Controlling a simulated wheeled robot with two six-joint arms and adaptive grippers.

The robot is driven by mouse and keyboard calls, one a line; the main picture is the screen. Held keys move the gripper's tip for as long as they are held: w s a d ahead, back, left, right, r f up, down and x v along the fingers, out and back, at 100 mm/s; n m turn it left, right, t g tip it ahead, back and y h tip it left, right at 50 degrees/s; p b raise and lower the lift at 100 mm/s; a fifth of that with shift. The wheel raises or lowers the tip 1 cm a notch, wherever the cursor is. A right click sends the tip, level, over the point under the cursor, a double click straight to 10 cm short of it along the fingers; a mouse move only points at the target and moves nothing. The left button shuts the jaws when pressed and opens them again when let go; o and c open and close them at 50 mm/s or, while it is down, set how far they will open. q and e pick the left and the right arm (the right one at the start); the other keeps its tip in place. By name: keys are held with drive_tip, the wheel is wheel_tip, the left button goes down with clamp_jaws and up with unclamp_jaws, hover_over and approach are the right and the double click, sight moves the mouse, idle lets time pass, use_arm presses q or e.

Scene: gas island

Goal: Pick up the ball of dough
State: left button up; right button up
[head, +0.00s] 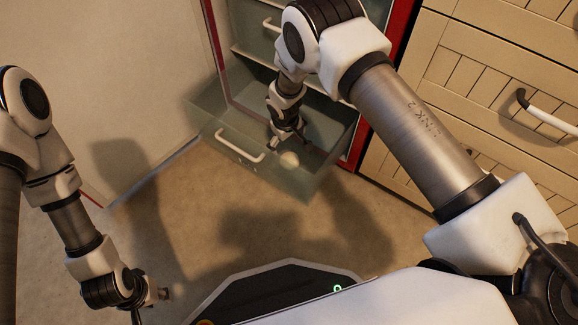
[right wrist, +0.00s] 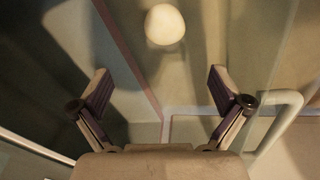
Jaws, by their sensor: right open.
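The ball of dough (head: 289,159) is a small pale round lump in the open see-through drawer (head: 218,124). In the right wrist view the dough ball (right wrist: 164,24) shows at the top, beyond the fingertips and between their lines. My right gripper (head: 290,136) reaches down into the drawer just beside the dough. In its wrist view the right gripper (right wrist: 160,82) has its two fingers wide apart with nothing between them. My left gripper (head: 152,302) is low at the left over the floor; its fingers are too small and dark to read.
The drawer's white handle (head: 240,148) is on its front; it also shows in the right wrist view (right wrist: 280,122). A red-edged cabinet frame (head: 362,140) stands right of the drawer. Wooden drawers (head: 480,80) are further right. The floor (head: 190,210) in front is clear.

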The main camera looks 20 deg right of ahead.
drive_tip(key=b, duration=0.3)
hover_over(289, 159)
drive_tip(key=f, duration=0.4)
drive_tip(key=s+f, duration=0.1)
drive_tip(key=f, duration=0.1)
drive_tip(key=shift+a+f, duration=0.25)
drive_tip(key=f+b, duration=0.1)
drive_tip(key=f, duration=0.1)
drive_tip(key=f+b, duration=0.1)
drive_tip(key=f, duration=0.1)
drive_tip(key=w+f+b, duration=0.1)
drive_tip(key=f, duration=0.1)
drive_tip(key=shift+d+f, duration=0.2)
drive_tip(key=shift+d, duration=0.1)
use_arm(q)
wheel_tip(289, 159, down, 7)
use_arm(e)
drive_tip(key=shift+r, duration=0.1)
use_arm(q)
drive_tip(key=shift+w+f, duration=0.1)
use_arm(e)
drive_tip(key=c, duration=1.3)
